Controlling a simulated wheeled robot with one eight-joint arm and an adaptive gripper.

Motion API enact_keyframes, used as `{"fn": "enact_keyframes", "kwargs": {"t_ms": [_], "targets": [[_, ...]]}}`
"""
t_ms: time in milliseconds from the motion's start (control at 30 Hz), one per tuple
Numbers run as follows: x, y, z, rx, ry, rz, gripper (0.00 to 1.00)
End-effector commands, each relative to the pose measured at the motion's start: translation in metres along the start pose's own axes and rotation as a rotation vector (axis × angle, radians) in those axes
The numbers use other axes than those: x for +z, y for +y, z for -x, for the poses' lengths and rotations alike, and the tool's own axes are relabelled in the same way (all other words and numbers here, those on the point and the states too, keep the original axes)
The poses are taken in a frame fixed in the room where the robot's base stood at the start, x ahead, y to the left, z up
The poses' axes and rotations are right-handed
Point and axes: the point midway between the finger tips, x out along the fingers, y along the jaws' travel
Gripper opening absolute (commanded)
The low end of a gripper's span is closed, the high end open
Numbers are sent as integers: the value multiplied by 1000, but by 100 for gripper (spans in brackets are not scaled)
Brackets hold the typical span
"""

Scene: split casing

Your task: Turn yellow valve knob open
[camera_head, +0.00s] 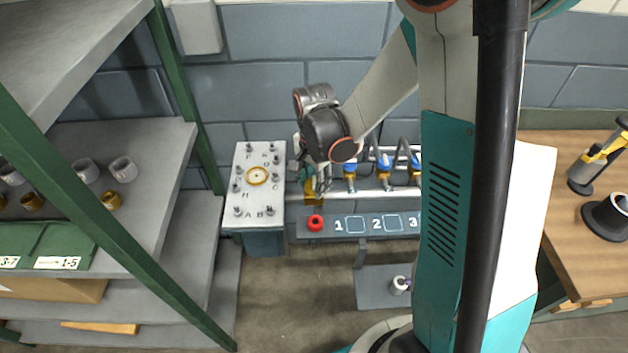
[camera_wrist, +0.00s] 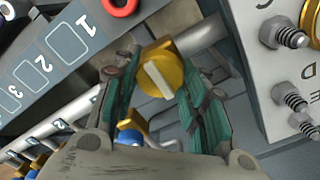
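The yellow valve knob (camera_wrist: 160,78) has a pale stripe across its face and sits on a grey pipe. In the wrist view it shows between the tips of my gripper (camera_wrist: 160,62), one green-padded finger on each side. The fingers are spread apart. I cannot tell whether either pad touches the knob. In the head view my gripper (camera_head: 311,178) points down at the pipe, left of the blue valves, and it hides part of the yellow fitting (camera_head: 314,199).
A panel numbered 1, 2, 3 (camera_head: 364,224) with a red ring (camera_head: 315,222) lies in front of the pipe. A lettered plate with upright studs (camera_head: 258,200) stands close at the left. Blue valves (camera_head: 384,162) line the pipe to the right. Shelves (camera_head: 150,150) fill the left side.

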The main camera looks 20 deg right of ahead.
Motion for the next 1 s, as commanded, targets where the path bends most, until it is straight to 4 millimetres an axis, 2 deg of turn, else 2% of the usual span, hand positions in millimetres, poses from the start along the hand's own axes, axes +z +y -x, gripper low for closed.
{"fn": "enact_keyframes", "kwargs": {"t_ms": [467,1000], "targets": [[0,0,-1,0,0,83,16],[0,0,-1,0,0,545,16]]}}
